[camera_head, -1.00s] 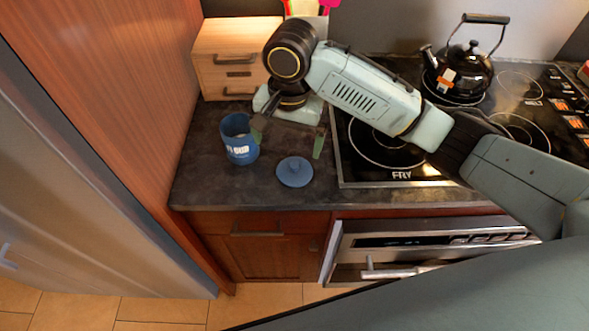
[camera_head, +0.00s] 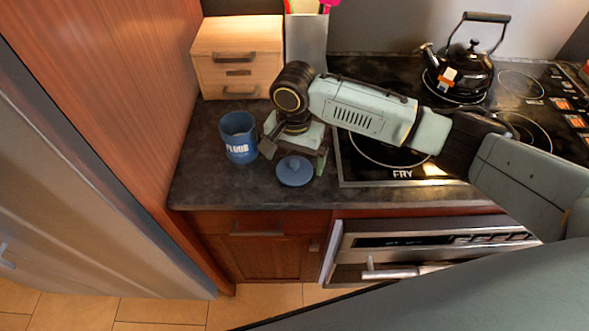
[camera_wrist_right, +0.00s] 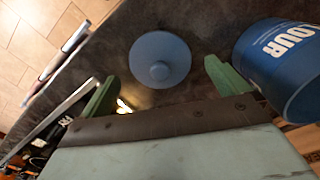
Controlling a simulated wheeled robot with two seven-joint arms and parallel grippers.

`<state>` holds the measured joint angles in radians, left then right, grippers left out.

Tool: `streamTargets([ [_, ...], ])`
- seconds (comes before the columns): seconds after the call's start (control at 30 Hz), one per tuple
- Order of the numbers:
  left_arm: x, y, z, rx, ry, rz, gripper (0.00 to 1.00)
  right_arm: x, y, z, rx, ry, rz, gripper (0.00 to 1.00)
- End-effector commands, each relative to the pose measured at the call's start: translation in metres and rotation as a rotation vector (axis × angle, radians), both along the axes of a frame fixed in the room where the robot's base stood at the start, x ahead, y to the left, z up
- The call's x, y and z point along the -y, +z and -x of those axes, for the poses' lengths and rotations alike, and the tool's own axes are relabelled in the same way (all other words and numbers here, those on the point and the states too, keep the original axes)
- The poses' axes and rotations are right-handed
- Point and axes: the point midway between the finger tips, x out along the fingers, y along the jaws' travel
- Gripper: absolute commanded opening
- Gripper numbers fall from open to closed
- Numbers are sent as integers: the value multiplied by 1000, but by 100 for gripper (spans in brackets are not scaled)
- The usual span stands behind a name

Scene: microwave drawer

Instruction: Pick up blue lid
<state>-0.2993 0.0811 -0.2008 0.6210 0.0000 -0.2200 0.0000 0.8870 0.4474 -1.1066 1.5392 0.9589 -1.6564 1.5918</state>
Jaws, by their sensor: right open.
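The blue lid (camera_head: 294,171) lies flat on the dark countertop, knob up, near the front edge. It also shows in the right wrist view (camera_wrist_right: 160,60), ahead of the fingers and roughly between their lines. My right gripper (camera_head: 294,157) is open and empty just behind and above the lid, apart from it. In the wrist view its two green fingertips (camera_wrist_right: 160,82) are spread wide. The blue flour canister (camera_head: 239,138) stands upright and open to the left of the gripper, and shows at the right of the wrist view (camera_wrist_right: 285,65). My left gripper is not in view.
A wooden drawer box (camera_head: 238,58) stands at the back left of the counter (camera_head: 205,180). The stovetop with a black kettle (camera_head: 462,70) is at the right. A drawer front (camera_head: 257,224) and oven (camera_head: 430,240) are below the counter edge. Bare counter surrounds the lid.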

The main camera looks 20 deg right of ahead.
Motion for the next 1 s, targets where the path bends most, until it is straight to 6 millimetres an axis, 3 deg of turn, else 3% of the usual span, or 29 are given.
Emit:
streamTargets([
  [0.17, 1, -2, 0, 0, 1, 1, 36, 1, -22, 0, 1, 0, 1, 100],
  [0.43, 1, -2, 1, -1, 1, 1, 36, 1, -24, -1, 1, 1, 0, 100],
  [0.77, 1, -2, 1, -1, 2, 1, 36, 1, -24, 0, 1, 1, 0, 57],
  [1.0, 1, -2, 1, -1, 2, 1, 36, 1, -23, -1, 2, 1, -1, 55],
])
